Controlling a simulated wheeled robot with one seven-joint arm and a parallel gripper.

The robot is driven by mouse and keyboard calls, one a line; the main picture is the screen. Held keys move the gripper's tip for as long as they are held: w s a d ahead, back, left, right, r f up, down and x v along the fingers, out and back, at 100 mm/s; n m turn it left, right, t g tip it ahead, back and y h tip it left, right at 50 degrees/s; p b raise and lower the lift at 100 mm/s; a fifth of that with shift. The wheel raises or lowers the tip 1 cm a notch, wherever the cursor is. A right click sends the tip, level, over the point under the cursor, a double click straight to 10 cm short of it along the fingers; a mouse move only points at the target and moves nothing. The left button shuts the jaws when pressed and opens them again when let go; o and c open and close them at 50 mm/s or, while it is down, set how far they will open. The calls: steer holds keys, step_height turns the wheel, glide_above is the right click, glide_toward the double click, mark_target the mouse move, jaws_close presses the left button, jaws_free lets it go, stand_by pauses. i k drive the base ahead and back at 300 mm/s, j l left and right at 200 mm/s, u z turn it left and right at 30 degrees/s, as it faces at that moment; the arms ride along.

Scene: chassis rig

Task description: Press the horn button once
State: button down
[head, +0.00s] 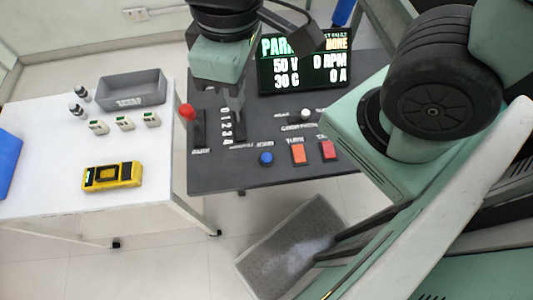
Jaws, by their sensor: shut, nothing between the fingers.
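The dark grey control panel (225,178) carries a round blue button (266,158) near its front edge. The small label above this button looks like HORN, but it is blurred. My gripper (236,112) is shut and empty, pointing down over the panel.
A red-knobbed lever (187,112) stands left of my gripper. An orange switch (298,153), a red switch (328,150) and a white knob (306,114) are to the right. A display (305,68) stands behind. A white table (60,210) holds a yellow device (112,176) and a grey bin (132,89).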

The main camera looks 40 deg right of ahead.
mark_target(266, 158)
steer(key=k+j+z, duration=0.35)
steer(key=j, duration=0.2)
steer(key=k+j+z, duration=0.3)
steer(key=j, duration=0.2)
steer(key=k+j+z, duration=0.35)
steer(key=k+j, duration=0.05)
